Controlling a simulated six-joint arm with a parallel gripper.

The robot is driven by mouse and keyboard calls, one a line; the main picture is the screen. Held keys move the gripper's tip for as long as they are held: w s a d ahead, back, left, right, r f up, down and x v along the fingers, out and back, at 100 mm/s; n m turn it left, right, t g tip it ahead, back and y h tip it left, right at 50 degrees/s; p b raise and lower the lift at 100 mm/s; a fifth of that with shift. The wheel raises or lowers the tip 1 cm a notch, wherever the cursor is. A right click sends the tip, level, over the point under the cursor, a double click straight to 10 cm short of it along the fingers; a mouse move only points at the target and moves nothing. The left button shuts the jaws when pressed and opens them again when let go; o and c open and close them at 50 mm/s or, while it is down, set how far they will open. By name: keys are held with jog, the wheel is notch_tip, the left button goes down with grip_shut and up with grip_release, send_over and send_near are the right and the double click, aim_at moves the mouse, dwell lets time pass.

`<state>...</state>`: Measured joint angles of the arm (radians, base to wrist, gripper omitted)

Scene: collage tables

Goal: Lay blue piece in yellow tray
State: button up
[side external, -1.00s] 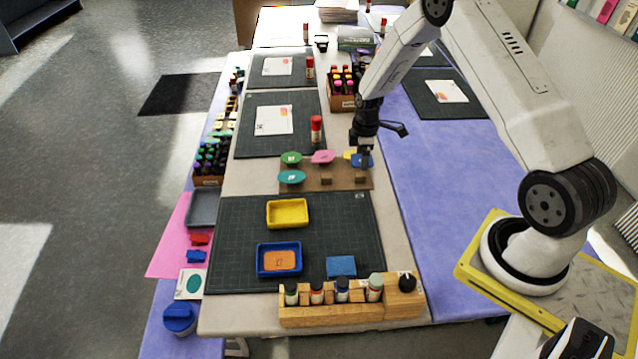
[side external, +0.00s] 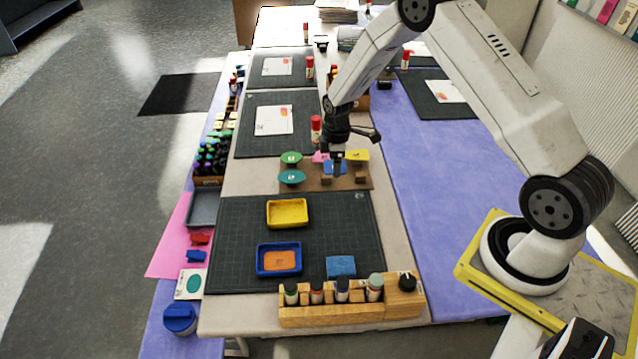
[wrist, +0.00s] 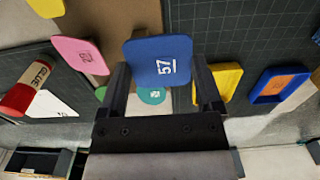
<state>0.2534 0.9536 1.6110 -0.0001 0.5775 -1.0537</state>
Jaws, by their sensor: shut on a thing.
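My gripper (side external: 337,165) is shut on the blue piece (side external: 336,168), held above the brown board. In the wrist view the blue piece (wrist: 157,60), marked 57, sits between the two fingers of my gripper (wrist: 165,85). The yellow tray (side external: 287,213) lies on the dark cutting mat, left of and nearer the camera than my gripper, and looks empty. It also shows partly in the wrist view (wrist: 229,80), to the right of the held piece.
The brown board (side external: 315,181) holds green (side external: 291,158), teal (side external: 291,177), pink (side external: 319,156) and yellow (side external: 357,155) pieces on stands. A blue tray (side external: 262,262) holds an orange piece. A wooden bottle rack (side external: 335,315) stands at the front. A glue stick (side external: 316,129) stands behind the board.

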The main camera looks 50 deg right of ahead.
jog(key=w+a+r, duration=0.1)
jog(key=w+a, duration=0.1)
jog(key=a, duration=1.4)
jog(key=shift+w, duration=0.35)
jog(key=shift+f, duration=0.1)
jog(key=shift+d+f, duration=0.1)
jog(key=shift+f, duration=2.1)
jog(key=shift+f, duration=0.85)
jog(key=o, duration=0.6)
jog(key=shift+r, duration=0.1)
